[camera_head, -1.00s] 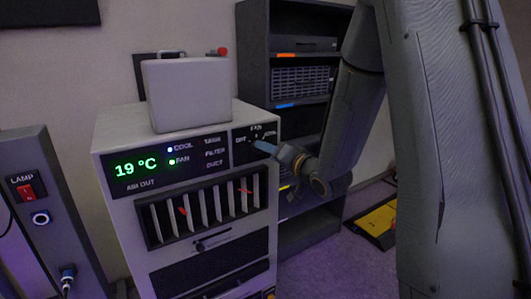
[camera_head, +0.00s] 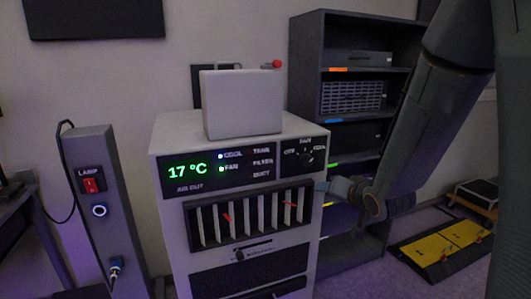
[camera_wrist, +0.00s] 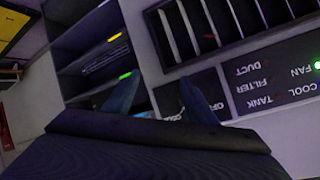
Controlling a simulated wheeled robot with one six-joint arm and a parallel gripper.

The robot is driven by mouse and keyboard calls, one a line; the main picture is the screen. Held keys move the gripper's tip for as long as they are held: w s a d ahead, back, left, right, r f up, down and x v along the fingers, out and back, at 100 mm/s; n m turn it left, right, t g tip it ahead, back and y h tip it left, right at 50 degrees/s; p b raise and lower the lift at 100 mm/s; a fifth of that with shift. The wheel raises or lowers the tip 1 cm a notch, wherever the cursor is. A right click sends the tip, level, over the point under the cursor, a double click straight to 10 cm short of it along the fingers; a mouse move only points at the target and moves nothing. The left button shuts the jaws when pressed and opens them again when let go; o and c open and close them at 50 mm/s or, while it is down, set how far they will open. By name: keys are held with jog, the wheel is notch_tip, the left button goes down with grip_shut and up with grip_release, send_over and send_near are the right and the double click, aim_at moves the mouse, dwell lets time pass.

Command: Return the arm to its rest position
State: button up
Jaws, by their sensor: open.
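My gripper (camera_head: 326,187) is at the right front edge of the grey cooler cabinet (camera_head: 240,133), below the height of its fan knob (camera_head: 305,158). My arm comes down to it from the upper right. In the wrist view my gripper (camera_wrist: 160,98) shows two bluish fingers, apart, with nothing between them. The cabinet's labelled panel (camera_wrist: 265,85) lies beyond the fingers there, appearing upside down. The display (camera_head: 188,169) reads 17 °C, with the COOL and FAN lights lit. I cannot tell whether the fingers touch the cabinet.
A dark shelf rack (camera_head: 305,60) stands behind and right of the cabinet. A pale box (camera_head: 243,103) sits on the cabinet top. A lamp post (camera_head: 115,205) with a red switch stands left. A yellow-black floor ramp (camera_head: 445,250) lies at the right.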

jog(key=s+a+f+n+g, duration=0.1)
jog(key=s+f+g, duration=0.1)
jog(key=s, duration=0.6)
jog(key=s+a+f+n+g+h, duration=0.1)
jog(key=s+f+g, duration=0.2)
jog(key=s, duration=0.6)
jog(key=s+a+f+n+g+h, duration=0.1)
jog(key=s+f+n+g, duration=0.1)
jog(key=s+g, duration=0.4)
jog(key=shift+s+a+f, duration=0.15)
jog(key=shift+s+f, duration=0.2)
jog(key=shift+s, duration=0.8)
